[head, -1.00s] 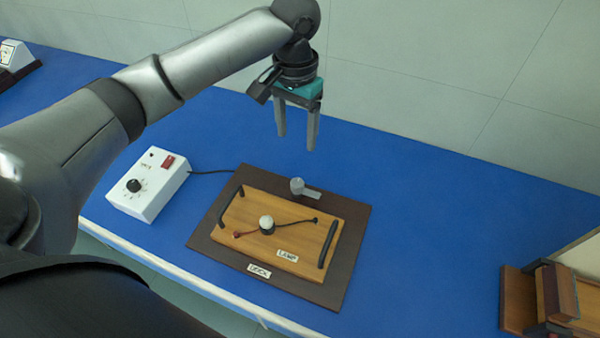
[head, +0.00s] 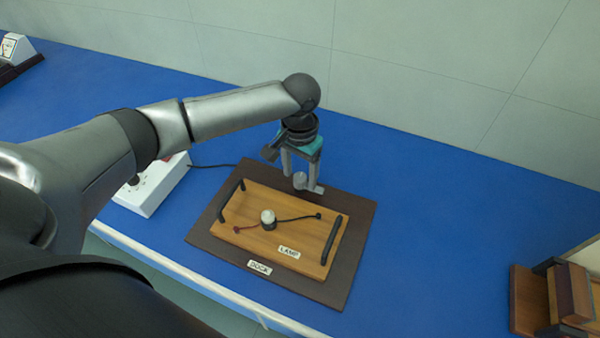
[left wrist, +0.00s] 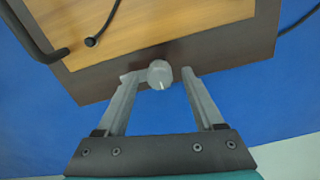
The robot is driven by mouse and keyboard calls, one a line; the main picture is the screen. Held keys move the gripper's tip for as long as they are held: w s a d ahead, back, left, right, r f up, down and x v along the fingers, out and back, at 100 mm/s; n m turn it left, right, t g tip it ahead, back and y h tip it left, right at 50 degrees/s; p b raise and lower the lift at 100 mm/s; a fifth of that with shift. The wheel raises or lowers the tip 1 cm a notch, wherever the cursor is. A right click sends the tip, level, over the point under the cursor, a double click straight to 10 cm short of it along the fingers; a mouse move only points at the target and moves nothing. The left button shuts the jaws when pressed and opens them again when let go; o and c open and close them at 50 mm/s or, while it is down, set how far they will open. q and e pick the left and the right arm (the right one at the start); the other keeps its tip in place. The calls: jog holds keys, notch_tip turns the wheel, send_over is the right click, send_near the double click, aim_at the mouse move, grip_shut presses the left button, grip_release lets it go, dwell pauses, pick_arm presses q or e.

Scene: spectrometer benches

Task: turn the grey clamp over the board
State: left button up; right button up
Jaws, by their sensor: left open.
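The grey clamp (head: 301,181) stands at the back edge of the dark dock base, a round knob with a short arm pointing right in the head view. The wooden lamp board (head: 255,240) lies on the dock base, and the clamp's arm is beside its back edge. My left gripper (head: 301,183) is open, pointing down, with its fingers at either side of the clamp. In the left wrist view the clamp knob (left wrist: 160,74) sits between the fingertips, and the left finger is close to the clamp's arm; contact is unclear. My right gripper is not in view.
The dark dock base (head: 335,285) carries a DOCK label. The board has a small lamp (head: 268,218) with leads and two black handles. A white control box (head: 150,190) is partly behind my left arm. Wooden parts (head: 550,295) stand at right. Blue bench behind the dock is clear.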

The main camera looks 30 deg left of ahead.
pick_arm(q)
jog(key=shift+c, duration=0.3)
grip_shut()
dwell(0.3)
